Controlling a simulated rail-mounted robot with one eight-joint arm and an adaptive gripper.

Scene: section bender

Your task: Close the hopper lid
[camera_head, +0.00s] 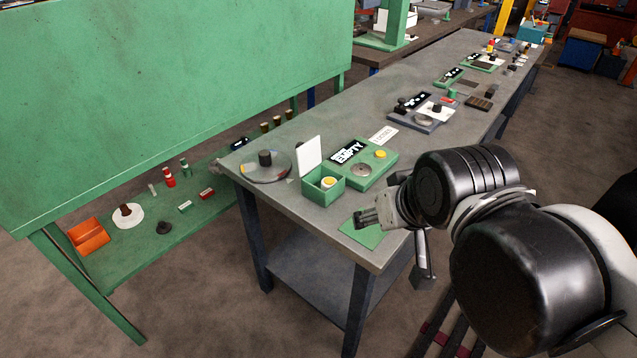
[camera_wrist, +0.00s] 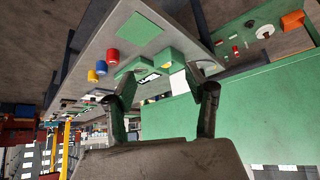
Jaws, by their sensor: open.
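The hopper is a small green box (camera_head: 323,187) near the front left of the grey workbench, with a round yellow-topped item inside. Its white lid (camera_head: 311,154) stands up, tilted open, at the box's back edge. My gripper (camera_head: 364,218) is just right of and nearer than the box, above the bench's near edge, apart from the lid. In the wrist view my gripper (camera_wrist: 160,78) shows its two fingers spread with nothing between them. A green block on the bench (camera_wrist: 172,57) shows beyond the fingers; I cannot tell if it is the hopper.
A green panel with an "EMPTY" display (camera_head: 349,152) adjoins the hopper. A grey disc with a dark knob (camera_head: 265,166) stands left of it. A flat green pad (camera_head: 363,232) lies below my gripper. A large green sloped machine (camera_head: 170,90) fills the left.

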